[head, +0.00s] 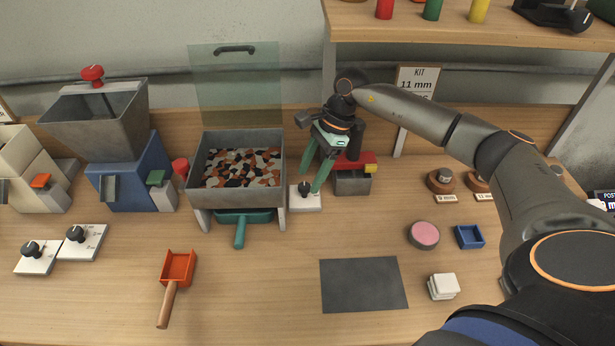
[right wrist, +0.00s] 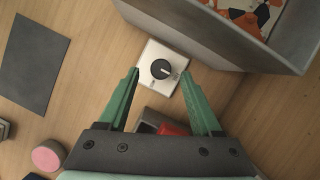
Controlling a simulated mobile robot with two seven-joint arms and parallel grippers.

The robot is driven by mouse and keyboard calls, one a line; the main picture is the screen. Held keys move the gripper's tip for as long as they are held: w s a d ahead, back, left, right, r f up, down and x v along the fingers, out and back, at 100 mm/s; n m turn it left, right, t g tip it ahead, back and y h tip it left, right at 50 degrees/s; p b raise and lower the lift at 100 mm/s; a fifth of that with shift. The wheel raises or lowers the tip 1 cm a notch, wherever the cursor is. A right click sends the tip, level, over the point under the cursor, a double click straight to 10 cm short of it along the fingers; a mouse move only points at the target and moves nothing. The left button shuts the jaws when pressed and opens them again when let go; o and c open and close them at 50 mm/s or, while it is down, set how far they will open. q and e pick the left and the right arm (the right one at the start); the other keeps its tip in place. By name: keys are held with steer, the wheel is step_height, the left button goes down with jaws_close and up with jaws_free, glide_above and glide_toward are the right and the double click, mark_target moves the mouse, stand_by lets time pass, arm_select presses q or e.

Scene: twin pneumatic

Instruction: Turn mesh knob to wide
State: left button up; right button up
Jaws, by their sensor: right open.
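The black mesh knob (head: 304,188) sits on a small white plate (head: 312,206) to the right of the tray of chips. In the right wrist view the knob (right wrist: 161,69) shows a white pointer line, with small marks on the plate (right wrist: 150,88) too small to read. My right gripper (head: 311,181) is above the knob, pointing down, with its green fingers open. My left gripper is not in view.
The grey tray (head: 286,165) of coloured chips stands close to the left of the knob. Two more knob plates (head: 82,243) lie at the left. The dark mat (head: 364,284) lies in front, with bare table around it.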

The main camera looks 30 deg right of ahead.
mark_target(304, 191)
steer(key=shift+x, duration=1.25)
jaws_close()
